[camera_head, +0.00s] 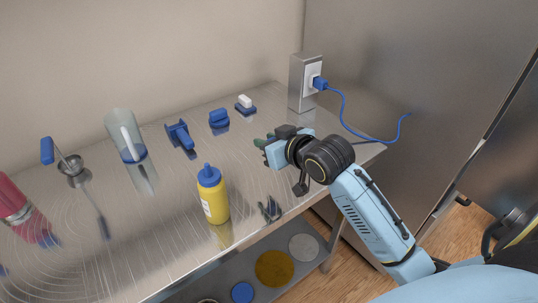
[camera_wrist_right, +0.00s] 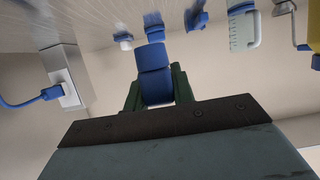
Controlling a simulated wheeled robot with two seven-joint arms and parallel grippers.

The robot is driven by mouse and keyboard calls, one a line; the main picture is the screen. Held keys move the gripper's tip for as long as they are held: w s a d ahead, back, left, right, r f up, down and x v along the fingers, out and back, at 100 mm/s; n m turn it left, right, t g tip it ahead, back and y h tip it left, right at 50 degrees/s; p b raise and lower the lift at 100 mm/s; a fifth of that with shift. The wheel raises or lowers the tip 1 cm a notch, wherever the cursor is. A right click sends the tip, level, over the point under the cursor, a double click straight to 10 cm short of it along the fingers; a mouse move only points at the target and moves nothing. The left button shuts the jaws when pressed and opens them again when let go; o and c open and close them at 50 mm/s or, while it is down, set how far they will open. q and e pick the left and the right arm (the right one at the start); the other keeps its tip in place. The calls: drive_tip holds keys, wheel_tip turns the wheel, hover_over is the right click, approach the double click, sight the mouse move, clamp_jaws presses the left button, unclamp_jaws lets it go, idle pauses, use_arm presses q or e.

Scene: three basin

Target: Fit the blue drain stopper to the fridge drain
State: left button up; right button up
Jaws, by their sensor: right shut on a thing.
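My right gripper (camera_head: 262,143) is above the steel counter, with its dark green fingers pointing left. In the right wrist view the gripper (camera_wrist_right: 155,88) is shut on a blue blocky piece (camera_wrist_right: 154,74), which I take to be the blue drain stopper. The piece sits between both fingers, and its far end points toward the counter items. In the head view it is mostly hidden by the gripper. A large steel front (camera_head: 420,60), probably the fridge, stands at the right. I cannot make out a drain on it. My left gripper is not in view.
A socket box (camera_head: 306,84) with a blue cord (camera_head: 346,122) stands behind my gripper. Round discs lie on the lower shelf.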

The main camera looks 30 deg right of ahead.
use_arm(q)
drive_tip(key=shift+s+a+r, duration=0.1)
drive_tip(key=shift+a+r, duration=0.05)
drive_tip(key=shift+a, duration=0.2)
use_arm(e)
drive_tip(key=shift+r, duration=0.6)
wheel_tip(320, 180, down, 5)
drive_tip(key=shift+f+b, duration=0.1)
drive_tip(key=shift+b, duration=0.55)
wheel_tip(320, 180, down, 3)
drive_tip(key=shift+f, duration=0.7)
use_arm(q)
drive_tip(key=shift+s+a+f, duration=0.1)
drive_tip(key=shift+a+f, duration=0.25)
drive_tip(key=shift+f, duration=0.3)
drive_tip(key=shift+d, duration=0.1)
